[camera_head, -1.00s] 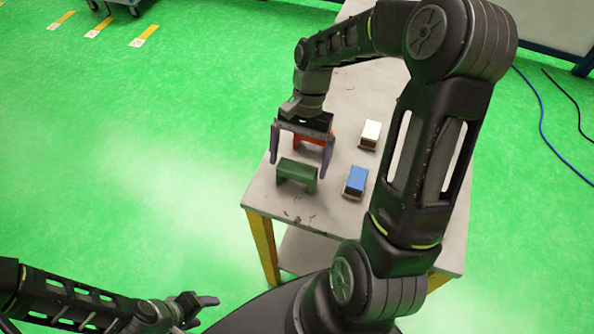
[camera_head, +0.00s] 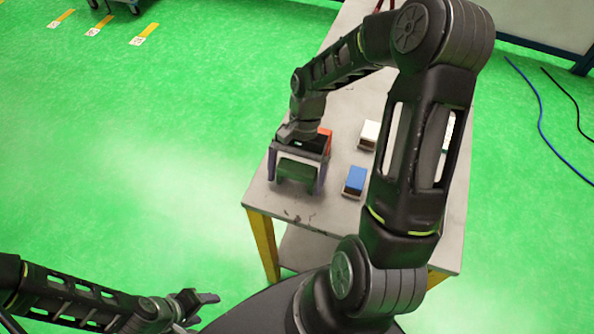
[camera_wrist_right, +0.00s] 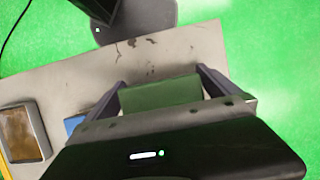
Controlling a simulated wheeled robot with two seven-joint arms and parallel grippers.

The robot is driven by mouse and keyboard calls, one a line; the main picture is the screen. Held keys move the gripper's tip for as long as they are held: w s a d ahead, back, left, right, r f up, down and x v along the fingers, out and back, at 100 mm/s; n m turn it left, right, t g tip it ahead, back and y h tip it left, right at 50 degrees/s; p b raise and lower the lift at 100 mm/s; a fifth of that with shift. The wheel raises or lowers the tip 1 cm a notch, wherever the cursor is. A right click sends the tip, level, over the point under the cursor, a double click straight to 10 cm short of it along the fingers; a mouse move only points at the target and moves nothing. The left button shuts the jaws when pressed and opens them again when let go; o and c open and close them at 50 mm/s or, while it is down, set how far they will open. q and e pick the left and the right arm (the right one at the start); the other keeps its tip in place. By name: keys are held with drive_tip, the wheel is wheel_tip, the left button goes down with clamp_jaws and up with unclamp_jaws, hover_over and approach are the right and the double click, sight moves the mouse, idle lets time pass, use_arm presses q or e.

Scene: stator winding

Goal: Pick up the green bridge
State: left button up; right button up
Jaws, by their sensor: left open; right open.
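The green bridge (camera_head: 296,172) stands on the grey table near its front left corner. It also shows in the right wrist view (camera_wrist_right: 160,94), between the two fingers. My right gripper (camera_head: 295,180) is open, with one finger on each side of the green bridge; it also shows in the right wrist view (camera_wrist_right: 161,88). I cannot tell whether the fingers touch the bridge. My left gripper (camera_head: 207,308) is open and empty at the lower left, off the table.
A red block (camera_head: 325,138) stands just behind my right gripper, mostly hidden. A blue block (camera_head: 354,181) and a white-topped block (camera_head: 369,134) stand to the right on the table (camera_head: 318,208). The table's left edge is close to the green bridge.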

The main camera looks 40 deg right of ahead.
sight(296, 171)
drive_tip(key=shift+c, duration=0.4)
drive_tip(key=c, duration=1.3)
drive_tip(key=shift+r, duration=0.15)
wheel_tip(296, 171, up, 10)
drive_tip(key=shift+f+b, duration=0.1)
drive_tip(key=shift+b, duration=0.5)
